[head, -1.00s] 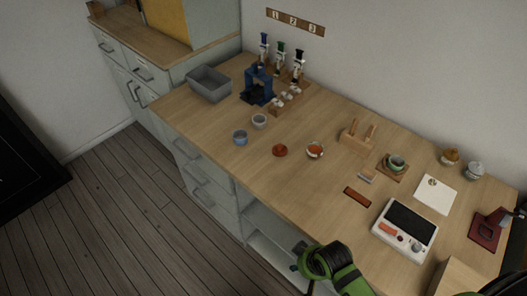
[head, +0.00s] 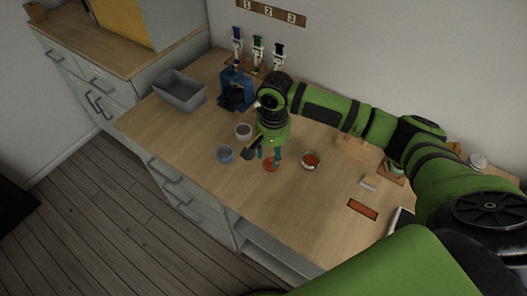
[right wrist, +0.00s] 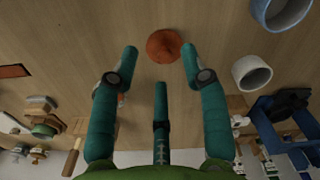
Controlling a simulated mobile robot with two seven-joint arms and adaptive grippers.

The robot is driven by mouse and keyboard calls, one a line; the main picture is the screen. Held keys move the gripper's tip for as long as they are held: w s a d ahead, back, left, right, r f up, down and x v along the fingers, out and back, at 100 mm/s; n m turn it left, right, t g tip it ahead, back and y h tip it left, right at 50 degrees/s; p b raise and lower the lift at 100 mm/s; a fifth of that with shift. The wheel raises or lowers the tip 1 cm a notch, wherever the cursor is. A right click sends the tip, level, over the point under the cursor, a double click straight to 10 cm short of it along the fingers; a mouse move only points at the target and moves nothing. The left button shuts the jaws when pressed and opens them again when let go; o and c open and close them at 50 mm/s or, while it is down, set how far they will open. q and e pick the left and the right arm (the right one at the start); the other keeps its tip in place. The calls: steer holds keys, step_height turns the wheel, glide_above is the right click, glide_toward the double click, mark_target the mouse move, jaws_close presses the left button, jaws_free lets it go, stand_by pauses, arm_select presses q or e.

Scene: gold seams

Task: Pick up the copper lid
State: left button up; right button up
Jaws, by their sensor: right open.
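The copper lid (head: 270,165) is a small orange-red disc on the wooden worktop (head: 215,210). My right gripper (head: 266,155) is over it with its fingers pointing down, partly covering it in the head view. In the right wrist view the lid (right wrist: 163,46) lies between and just beyond two teal fingertips of the same gripper (right wrist: 160,60), with a third finger below. The fingers are spread and hold nothing. Contact with the lid does not show. My left gripper is not in view.
A blue-grey cup (head: 225,154) and a white cup (head: 243,131) stand left of the lid. A small bowl with orange contents (head: 311,159) stands to its right. A grey bin (head: 181,93) and a blue stand (head: 236,90) are farther back.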

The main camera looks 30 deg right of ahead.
mark_target(272, 160)
steer(key=shift+w+d+r+m, duration=0.45)
steer(key=shift+w+d, duration=0.15)
steer(key=shift+d, duration=0.15)
steer(key=shift+d+r, duration=0.1)
steer(key=shift+d, duration=0.05)
steer(key=shift+s+f+p, duration=0.15)
steer(key=shift+f+p, duration=0.15)
steer(key=shift+f, duration=0.3)
steer(key=f, duration=0.3)
steer(key=f+p, duration=0.1)
steer(key=shift+w+a+f, duration=0.2)
steer(key=shift+a+f, duration=0.1)
steer(key=shift+a, duration=0.05)
steer(key=shift+f, duration=0.35)
steer(key=shift+c, duration=0.4)
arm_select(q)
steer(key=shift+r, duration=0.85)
arm_select(e)
steer(key=c, duration=0.8)
